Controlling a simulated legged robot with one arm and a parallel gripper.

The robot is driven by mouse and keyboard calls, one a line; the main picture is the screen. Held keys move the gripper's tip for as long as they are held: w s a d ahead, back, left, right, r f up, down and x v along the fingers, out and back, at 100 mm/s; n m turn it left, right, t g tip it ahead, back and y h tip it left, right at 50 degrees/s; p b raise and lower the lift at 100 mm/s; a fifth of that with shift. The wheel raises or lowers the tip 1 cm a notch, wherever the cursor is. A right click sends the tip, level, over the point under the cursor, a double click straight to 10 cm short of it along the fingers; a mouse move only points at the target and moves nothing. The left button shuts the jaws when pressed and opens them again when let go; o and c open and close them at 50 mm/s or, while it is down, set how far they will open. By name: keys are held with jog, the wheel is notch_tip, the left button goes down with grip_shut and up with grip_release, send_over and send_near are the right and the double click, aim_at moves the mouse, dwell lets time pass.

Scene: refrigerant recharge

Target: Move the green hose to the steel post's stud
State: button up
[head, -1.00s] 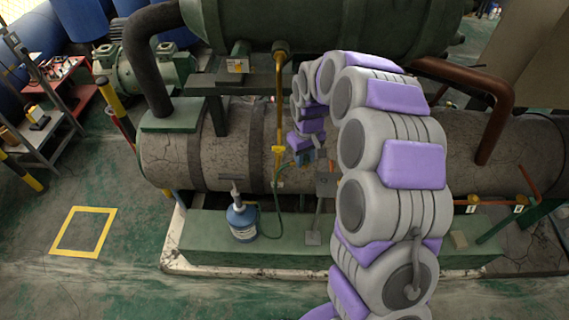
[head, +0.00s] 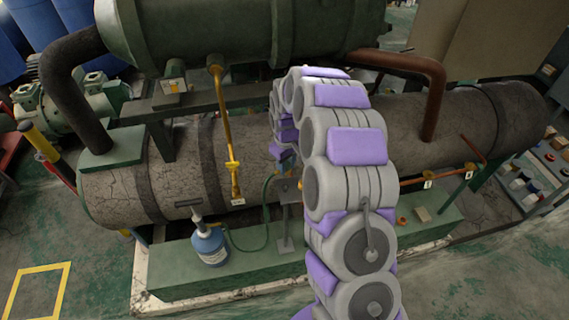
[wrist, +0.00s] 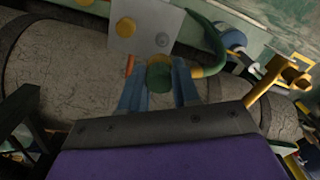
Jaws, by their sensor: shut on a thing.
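In the wrist view, my gripper (wrist: 157,92) is shut on the end of the green hose (wrist: 159,75), which sits between its two blue fingers. The hose loops away to the right, with a yellow fitting near the grip. The steel post's plate (wrist: 143,28) is just beyond the fingertips, with a yellow round stud on its face and a small grey one near its edge. I cannot tell whether the hose touches the plate. In the head view, the steel post (head: 285,222) stands on the green base. My gripper (head: 285,164) is beside its top, partly hidden by my arm.
A blue refrigerant cylinder (head: 209,244) stands on the green base (head: 180,280), left of the post. A yellow pipe with a valve (head: 232,167) hangs left of my gripper. The large grey tank (head: 110,190) lies close behind. Open floor lies in front.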

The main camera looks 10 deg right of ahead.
jog(key=shift+f, duration=0.2)
jog(key=shift+a+f+b, duration=0.35)
jog(key=shift+f, duration=0.45)
jog(key=shift+s+a+f, duration=0.1)
jog(key=shift+f, duration=0.65)
jog(key=shift+d+f+b, duration=0.2)
jog(key=shift+f, duration=0.5)
jog(key=shift+d+f+b, duration=0.15)
jog(key=shift+f+b, duration=0.05)
jog(key=shift+f, duration=0.7)
jog(key=shift+a, duration=0.1)
jog(key=shift+a, duration=0.15)
jog(key=shift+d, duration=0.25)
jog(key=shift+a, duration=0.15)
